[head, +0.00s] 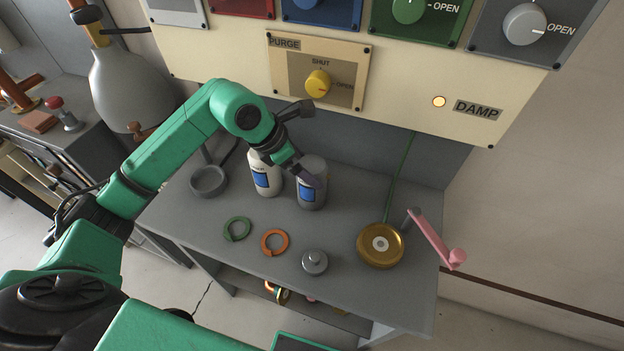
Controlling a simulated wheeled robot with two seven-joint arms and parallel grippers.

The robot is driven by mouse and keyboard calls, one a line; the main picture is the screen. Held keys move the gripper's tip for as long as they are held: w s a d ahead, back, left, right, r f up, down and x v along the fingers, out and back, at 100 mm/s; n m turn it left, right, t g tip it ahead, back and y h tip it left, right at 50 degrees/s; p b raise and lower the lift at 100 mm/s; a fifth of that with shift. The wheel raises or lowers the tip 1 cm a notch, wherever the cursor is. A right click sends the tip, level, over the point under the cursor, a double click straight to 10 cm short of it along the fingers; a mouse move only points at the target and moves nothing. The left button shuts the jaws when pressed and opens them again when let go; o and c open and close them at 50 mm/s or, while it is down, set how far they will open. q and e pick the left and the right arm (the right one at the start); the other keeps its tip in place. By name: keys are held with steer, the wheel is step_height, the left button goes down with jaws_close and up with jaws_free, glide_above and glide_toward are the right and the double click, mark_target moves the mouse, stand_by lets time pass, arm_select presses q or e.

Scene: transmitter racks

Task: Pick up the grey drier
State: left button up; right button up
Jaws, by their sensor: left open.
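The grey drier looks to be the grey bottle (314,194) with a blue label, standing upright towards the back of the grey bench. My left gripper (311,180) is open at the upper part of this bottle, reaching down from the left and behind. Its fingers partly overlap the bottle in the picture. I cannot tell whether they touch it or whether the bottle lies between them. A white bottle (263,176) with a similar blue label stands close on its left. My right gripper is not in view.
On the bench (350,290) lie a green ring (237,228), an orange ring (274,242), a grey knobbed weight (315,262) and a grey dish (208,181). The knobbed panel (390,75) overhangs the back.

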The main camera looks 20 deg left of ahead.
mark_target(309, 199)
arm_select(q)
steer(key=p+x, duration=0.2)
steer(key=x, duration=0.4)
steer(key=shift+f+p, duration=0.35)
steer(key=shift+w+f, duration=0.1)
steer(key=shift+f, duration=0.2)
steer(key=shift+c, duration=0.6)
steer(key=shift+w, duration=0.1)
jaws_close()
